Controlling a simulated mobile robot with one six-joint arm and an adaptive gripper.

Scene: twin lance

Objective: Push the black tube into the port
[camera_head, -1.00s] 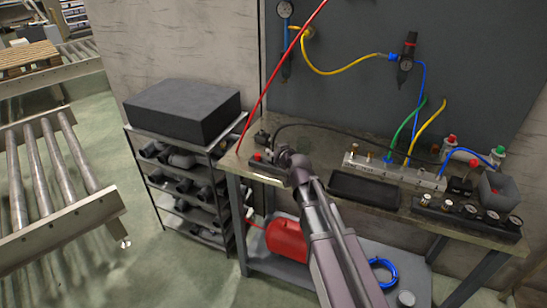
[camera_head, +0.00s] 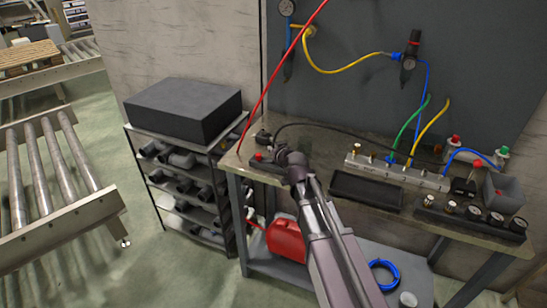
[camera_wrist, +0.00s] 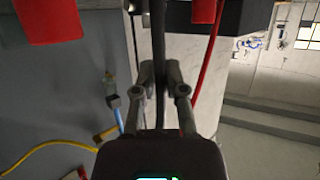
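The black tube (camera_head: 345,133) arcs over the back of the bench from near my gripper toward the valve manifold (camera_head: 398,172). My gripper (camera_head: 279,154) is low over the bench's left end, by a small black block with a red button (camera_head: 259,157). In the wrist view, the fingers of my gripper (camera_wrist: 160,75) stand close on both sides of the black tube (camera_wrist: 159,35) and appear closed on it. The tube's end and the port cannot be made out; my gripper and arm cover part of that area.
A black tray (camera_head: 366,191) lies in front of the manifold. A row of gauges (camera_head: 470,214) and a grey bin (camera_head: 505,190) are at the right. A red cord (camera_head: 270,80) slants down close to my gripper. A shelf (camera_head: 180,190) stands left of the bench.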

